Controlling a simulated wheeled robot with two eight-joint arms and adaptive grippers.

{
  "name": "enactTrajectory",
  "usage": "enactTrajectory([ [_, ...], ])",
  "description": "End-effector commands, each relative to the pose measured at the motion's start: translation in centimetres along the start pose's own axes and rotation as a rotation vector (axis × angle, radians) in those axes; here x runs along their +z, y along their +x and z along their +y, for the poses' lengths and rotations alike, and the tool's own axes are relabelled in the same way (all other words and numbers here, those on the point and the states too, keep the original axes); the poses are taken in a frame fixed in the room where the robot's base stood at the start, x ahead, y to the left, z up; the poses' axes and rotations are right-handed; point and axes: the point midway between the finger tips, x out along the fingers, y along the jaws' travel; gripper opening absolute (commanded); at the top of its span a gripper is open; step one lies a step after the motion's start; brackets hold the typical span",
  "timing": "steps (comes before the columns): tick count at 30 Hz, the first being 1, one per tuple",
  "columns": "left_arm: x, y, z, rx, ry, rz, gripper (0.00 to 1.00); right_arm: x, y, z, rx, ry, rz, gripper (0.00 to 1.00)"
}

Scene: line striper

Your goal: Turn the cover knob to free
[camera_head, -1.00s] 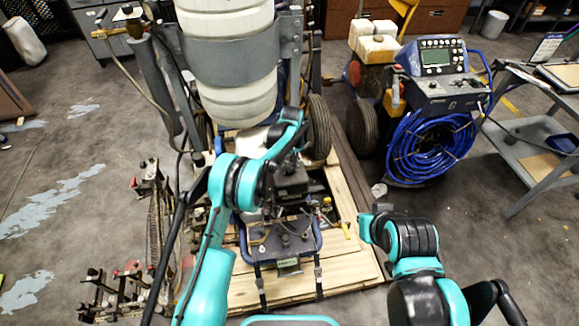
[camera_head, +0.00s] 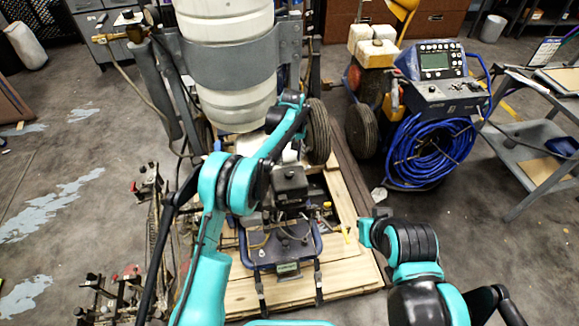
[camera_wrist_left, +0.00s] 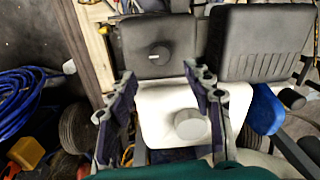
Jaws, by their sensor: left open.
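In the left wrist view, a round black knob (camera_wrist_left: 159,56) with a pale mark sits on the face of a black box-like cover (camera_wrist_left: 183,38). The mark points sideways, to the left. My left gripper (camera_wrist_left: 163,88) is open, with its two fingers apart on either side of the view below the knob. Nothing is between the fingers, and they look clear of the knob. In the head view the black cover (camera_head: 290,182) shows on the engine, just beside my left forearm. My left gripper is mostly hidden there. My right arm is folded at the lower right; its gripper does not show.
A white tank with a round cap (camera_wrist_left: 190,124) lies near the cover. A large white drum (camera_head: 232,70) stands behind. The machine rests on a wooden pallet (camera_head: 345,262). A sprayer with a blue hose (camera_head: 432,150) and a grey cart (camera_head: 540,150) stand right.

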Motion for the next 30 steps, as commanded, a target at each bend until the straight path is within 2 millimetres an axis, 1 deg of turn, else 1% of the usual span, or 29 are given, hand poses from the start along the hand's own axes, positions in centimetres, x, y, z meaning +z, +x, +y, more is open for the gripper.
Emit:
enactTrajectory([
  [1, 0.0, -1.0, 0.0, 0.0, 0.0, 0.0, 0.51, 0.0, 0.0, 0.0, 0.0, 0.0, 0.0, 0.0],
  [3, 0.0, -2.2, 0.0, 0.0, 0.0, 0.0, 0.51, 0.0, 0.0, 0.0, 0.0, 0.0, 0.0, 0.0],
  [7, 0.0, -3.5, 0.0, 0.0, 0.0, 0.0, 0.51, 0.0, 0.0, 0.0, 0.0, 0.0, 0.0, 0.0],
  [12, 0.0, -4.1, 0.0, 0.0, 0.0, 0.0, 0.51, 0.0, 0.0, 0.0, 0.0, 0.0, 0.0, 0.0],
  [25, 0.0, -4.1, 0.0, 0.0, 0.001, 0.0, 0.51, 0.0, 0.0, 0.0, 0.0, 0.0, 0.0, 0.0],
  [28, 0.1, -5.0, -0.5, 0.006, 0.005, 0.007, 0.51, 0.0, 0.0, 0.0, 0.0, 0.0, 0.0, 0.0],
  [30, 0.3, -6.3, -1.2, 0.015, 0.013, 0.021, 0.51, 0.0, 0.0, 0.0, 0.0, 0.0, 0.0, 0.0],
])
